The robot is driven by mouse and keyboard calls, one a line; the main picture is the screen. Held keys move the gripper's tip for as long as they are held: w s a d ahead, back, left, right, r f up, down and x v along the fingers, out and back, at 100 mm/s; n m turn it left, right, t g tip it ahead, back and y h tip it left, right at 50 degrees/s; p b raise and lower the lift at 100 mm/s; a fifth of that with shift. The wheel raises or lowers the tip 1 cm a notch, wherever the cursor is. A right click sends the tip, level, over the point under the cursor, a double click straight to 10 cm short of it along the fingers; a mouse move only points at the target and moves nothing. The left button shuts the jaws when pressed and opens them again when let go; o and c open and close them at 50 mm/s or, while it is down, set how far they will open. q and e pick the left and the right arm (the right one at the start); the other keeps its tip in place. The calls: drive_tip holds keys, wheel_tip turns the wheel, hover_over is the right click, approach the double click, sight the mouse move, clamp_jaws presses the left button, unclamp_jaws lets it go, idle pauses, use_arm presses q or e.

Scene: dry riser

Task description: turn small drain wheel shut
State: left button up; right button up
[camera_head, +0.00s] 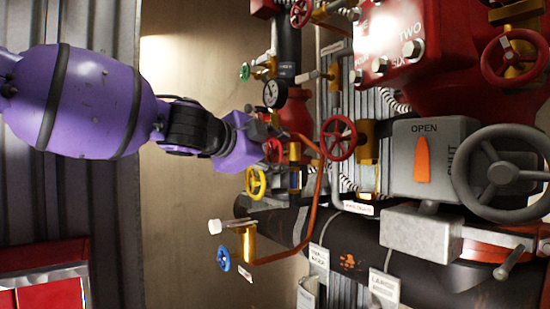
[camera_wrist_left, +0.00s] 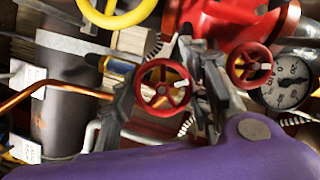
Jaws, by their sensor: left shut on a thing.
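A small red wheel (camera_wrist_left: 163,87) sits between the two fingers of my left gripper (camera_wrist_left: 166,75) in the left wrist view. The fingers stand on either side of its rim, shut on it. In the head view the left gripper (camera_head: 262,141) reaches in from the left, and the small red wheel (camera_head: 272,151) shows at its tip, partly hidden. The wheel has spokes and a pale mark near its right side. I cannot read a label that names it as the drain wheel. My right gripper is in neither view.
A second red wheel (camera_wrist_left: 249,65) and a gauge (camera_wrist_left: 288,80) are close to the right finger. A yellow wheel (camera_head: 257,183), an orange pipe (camera_head: 312,190) and a larger red wheel (camera_head: 338,138) crowd the gripper. A blue wheel (camera_head: 223,258) hangs lower. The beige wall to the left is bare.

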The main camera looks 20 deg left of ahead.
use_arm(q)
drive_tip(key=shift+w+f+m+t+b, duration=0.25)
drive_tip(key=shift+f+m+b, duration=0.35)
drive_tip(key=shift+m+b, duration=0.35)
drive_tip(key=m+t+b, duration=0.1)
drive_tip(key=m+b, duration=0.1)
drive_tip(key=shift+b, duration=0.4)
drive_tip(key=shift+s+r+m+t+b, duration=0.1)
drive_tip(key=shift+r+m+t+b, duration=0.2)
drive_tip(key=shift+m+b, duration=0.5)
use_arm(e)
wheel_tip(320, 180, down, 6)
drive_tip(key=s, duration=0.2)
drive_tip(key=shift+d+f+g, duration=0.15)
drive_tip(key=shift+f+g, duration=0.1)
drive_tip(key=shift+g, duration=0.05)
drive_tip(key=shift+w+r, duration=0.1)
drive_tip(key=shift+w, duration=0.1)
use_arm(q)
drive_tip(key=o, duration=0.9)
drive_tip(key=shift+c, duration=0.2)
drive_tip(key=shift+o, duration=1.2)
drive_tip(key=shift+a+r, duration=0.1)
drive_tip(key=shift+r, duration=0.05)
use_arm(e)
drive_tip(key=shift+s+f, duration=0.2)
